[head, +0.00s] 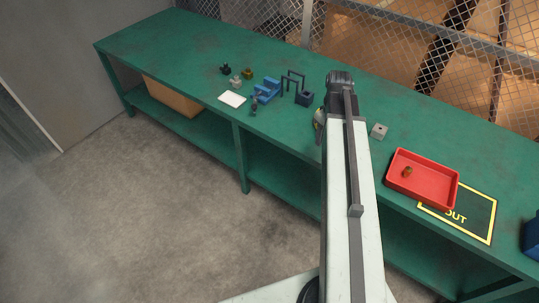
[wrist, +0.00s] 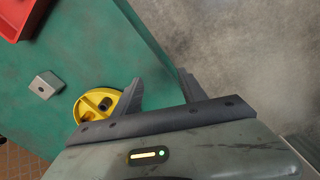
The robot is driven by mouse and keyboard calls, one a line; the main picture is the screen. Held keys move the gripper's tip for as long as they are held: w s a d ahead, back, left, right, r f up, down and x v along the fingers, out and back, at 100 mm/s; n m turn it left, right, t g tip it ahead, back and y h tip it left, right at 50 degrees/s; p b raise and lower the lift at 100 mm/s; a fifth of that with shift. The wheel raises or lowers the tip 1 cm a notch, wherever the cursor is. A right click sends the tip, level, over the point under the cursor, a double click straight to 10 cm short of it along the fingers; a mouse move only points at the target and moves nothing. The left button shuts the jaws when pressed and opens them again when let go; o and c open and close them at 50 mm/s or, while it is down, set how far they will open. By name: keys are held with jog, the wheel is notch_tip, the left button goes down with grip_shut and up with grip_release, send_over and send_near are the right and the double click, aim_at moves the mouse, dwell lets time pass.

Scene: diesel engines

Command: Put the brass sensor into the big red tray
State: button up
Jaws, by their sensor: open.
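The big red tray (head: 440,195) stands on the green bench at the right in the head view, and its corner shows at the top left of the wrist view (wrist: 12,28). A small brass-brown piece (head: 407,172) lies inside it; another brass-coloured piece (head: 248,73) stands on the bench at the far left. I cannot tell which is the brass sensor. My gripper (wrist: 162,88) is open with nothing between its fingers, by the bench's front edge. A round yellow dish (wrist: 78,108), holding a dark piece and a brownish piece, sits beside the left finger. My arm hides most of it in the head view.
A grey block (head: 379,131) stands between my arm and the tray. Blue fixtures (head: 267,90), a dark box (head: 304,98) and a white pad (head: 232,99) are on the left. The tray overlaps a yellow-edged OUT mat (head: 480,217). A blue bin (head: 532,240) is far right.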

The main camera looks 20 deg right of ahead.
jog(key=s+a+m, duration=0.1)
jog(key=a+m, duration=0.1)
jog(key=a, duration=2.4)
jog(key=shift+s+a, duration=0.15)
jog(key=shift+a, duration=0.05)
